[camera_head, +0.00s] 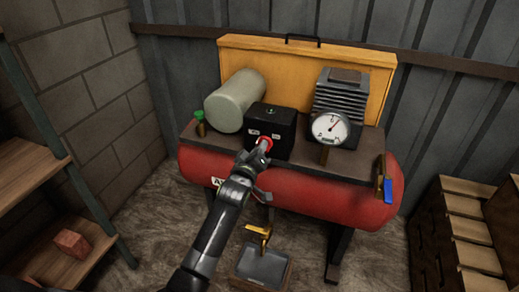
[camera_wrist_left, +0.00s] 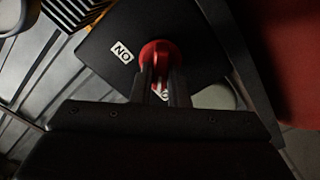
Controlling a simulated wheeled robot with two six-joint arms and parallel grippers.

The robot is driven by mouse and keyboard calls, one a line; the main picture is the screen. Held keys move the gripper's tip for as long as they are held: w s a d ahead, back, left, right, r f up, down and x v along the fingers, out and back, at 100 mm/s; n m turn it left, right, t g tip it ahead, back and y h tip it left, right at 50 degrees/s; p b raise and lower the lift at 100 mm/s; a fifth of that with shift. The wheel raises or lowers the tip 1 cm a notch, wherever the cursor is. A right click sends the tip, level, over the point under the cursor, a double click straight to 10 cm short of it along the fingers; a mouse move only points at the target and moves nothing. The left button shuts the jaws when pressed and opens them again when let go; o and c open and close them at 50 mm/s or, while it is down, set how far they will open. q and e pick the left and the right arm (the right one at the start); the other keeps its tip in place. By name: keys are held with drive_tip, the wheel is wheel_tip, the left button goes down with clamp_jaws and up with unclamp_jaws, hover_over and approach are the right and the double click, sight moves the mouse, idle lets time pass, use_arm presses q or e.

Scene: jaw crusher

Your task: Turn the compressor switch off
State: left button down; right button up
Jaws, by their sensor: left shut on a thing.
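The compressor has a red tank (camera_head: 300,195) with a brown top plate. A black switch box (camera_head: 283,121) stands on that plate, with small white labels on its front. The red switch knob (camera_head: 265,143) is on the box front. My left gripper (camera_head: 262,151) reaches the knob from the front and is shut on it. In the left wrist view the knob (camera_wrist_left: 157,52) sits between the fingertips (camera_wrist_left: 160,80). A label reading "ON" (camera_wrist_left: 122,51) is beside it, and a second label is partly hidden by the fingers. My right gripper is not in view.
A pressure gauge (camera_head: 330,128) and a finned motor (camera_head: 351,93) stand right of the box. A grey-green cylinder (camera_head: 235,101) is at left. A blue-handled valve (camera_head: 388,189) is at the tank's right end. A tray (camera_head: 262,267) lies below. Shelves (camera_head: 30,165) and wooden drawers (camera_head: 465,225) flank the compressor.

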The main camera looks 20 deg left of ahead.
use_arm(q)
drive_tip(key=shift+f, duration=0.1)
drive_tip(key=c, duration=1.4)
unclamp_jaws()
drive_tip(key=shift+s, duration=0.1)
